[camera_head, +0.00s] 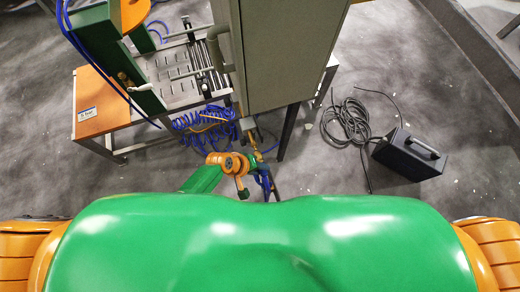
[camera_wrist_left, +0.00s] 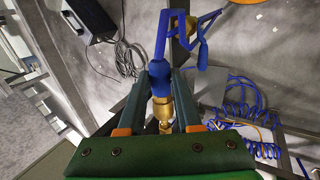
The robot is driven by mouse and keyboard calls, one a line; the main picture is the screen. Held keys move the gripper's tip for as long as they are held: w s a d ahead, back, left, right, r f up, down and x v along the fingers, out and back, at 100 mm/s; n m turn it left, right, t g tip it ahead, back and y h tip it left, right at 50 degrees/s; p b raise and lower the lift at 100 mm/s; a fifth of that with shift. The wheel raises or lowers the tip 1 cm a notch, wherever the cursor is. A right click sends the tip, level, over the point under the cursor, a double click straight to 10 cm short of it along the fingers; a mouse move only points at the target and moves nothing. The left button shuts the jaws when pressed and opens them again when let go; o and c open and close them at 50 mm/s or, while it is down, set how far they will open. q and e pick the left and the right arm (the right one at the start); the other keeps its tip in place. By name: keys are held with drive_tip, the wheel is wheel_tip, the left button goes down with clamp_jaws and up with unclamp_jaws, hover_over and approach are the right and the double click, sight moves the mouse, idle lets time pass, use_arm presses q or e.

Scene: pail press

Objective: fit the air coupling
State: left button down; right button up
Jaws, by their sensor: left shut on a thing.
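My left gripper (camera_wrist_left: 161,76) is shut on the air coupling, a brass body (camera_wrist_left: 162,108) with a blue collar, seen between the two fingers in the left wrist view. A blue hose (camera_wrist_left: 160,38) runs up from the collar in that view. In the head view my left gripper (camera_head: 262,172) is small, below the front of the grey cabinet (camera_head: 285,55), with blue hose hanging at it. A brass piece (camera_head: 254,143) shows just above it, below the cabinet's lower edge. Whether the coupling touches any fitting cannot be told. My right gripper is out of view.
Coiled blue hose (camera_head: 205,128) hangs beside a steel bench with an orange side table (camera_head: 98,105). A dark leg (camera_head: 288,132) stands close right of my left gripper. A black box (camera_head: 408,155) and coiled black cable (camera_head: 347,122) lie on the floor to the right.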

use_arm(q)
drive_tip(key=shift+w, duration=0.15)
drive_tip(key=shift+w+a+b, duration=0.35)
drive_tip(key=shift+w+b, duration=0.2)
drive_tip(key=shift+w, duration=0.35)
drive_tip(key=c, duration=0.5)
unclamp_jaws()
drive_tip(key=p+v, duration=0.3)
drive_tip(key=v, duration=0.4)
drive_tip(key=shift+a+p, duration=0.1)
drive_tip(key=shift+p, duration=0.25)
